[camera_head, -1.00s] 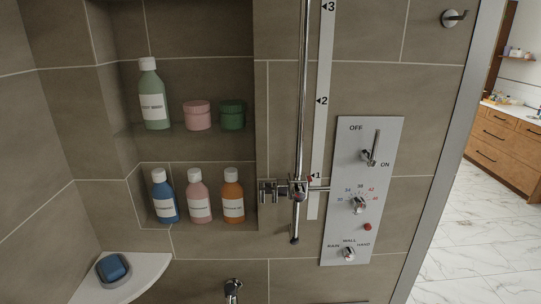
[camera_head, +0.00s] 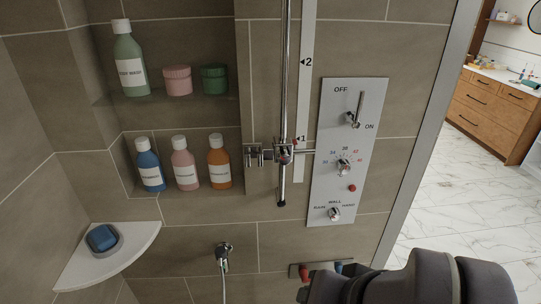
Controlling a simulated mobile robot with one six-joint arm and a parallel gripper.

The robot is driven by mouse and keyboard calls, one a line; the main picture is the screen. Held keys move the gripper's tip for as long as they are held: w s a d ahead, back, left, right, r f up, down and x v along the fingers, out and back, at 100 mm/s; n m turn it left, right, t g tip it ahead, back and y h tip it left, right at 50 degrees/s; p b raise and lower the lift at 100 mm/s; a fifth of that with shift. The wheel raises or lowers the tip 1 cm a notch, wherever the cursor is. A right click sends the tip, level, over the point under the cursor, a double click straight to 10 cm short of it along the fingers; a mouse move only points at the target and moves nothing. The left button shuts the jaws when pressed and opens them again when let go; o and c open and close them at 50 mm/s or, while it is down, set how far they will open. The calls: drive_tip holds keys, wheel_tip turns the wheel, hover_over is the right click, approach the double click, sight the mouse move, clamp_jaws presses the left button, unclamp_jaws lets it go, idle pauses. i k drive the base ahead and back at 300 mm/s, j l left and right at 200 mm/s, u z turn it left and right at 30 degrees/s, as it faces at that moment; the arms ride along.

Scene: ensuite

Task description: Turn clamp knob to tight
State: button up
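A chrome clamp (camera_head: 284,152) sits on the vertical rail (camera_head: 288,70), level with mark 1 on the white scale strip (camera_head: 306,90). A small red pointer (camera_head: 295,142) shows beside it. The clamp's round front piece seems to be the knob; it is too small to tell how tight it is set. A chrome fitting (camera_head: 254,155) stands at the clamp's left, and a thin rod runs to its right. Dark links of my arm (camera_head: 420,280) fill the bottom right. My gripper's fingers do not show.
A grey control panel (camera_head: 347,205) with a lever and dials stands close right of the rail. Shelves at left hold bottles and jars. A corner shelf (camera_head: 135,240) holds blue soap. A bracket (camera_head: 321,266) with red and blue parts is low, near my arm.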

sight(284, 157)
drive_tip(key=k+j, duration=0.1)
drive_tip(key=j, duration=0.25)
drive_tip(key=k+j, duration=0.1)
drive_tip(key=j, duration=0.25)
drive_tip(key=k+j, duration=0.1)
drive_tip(key=j, duration=0.25)
drive_tip(key=k+j, duration=0.1)
drive_tip(key=j, duration=0.25)
drive_tip(key=z, duration=0.05)
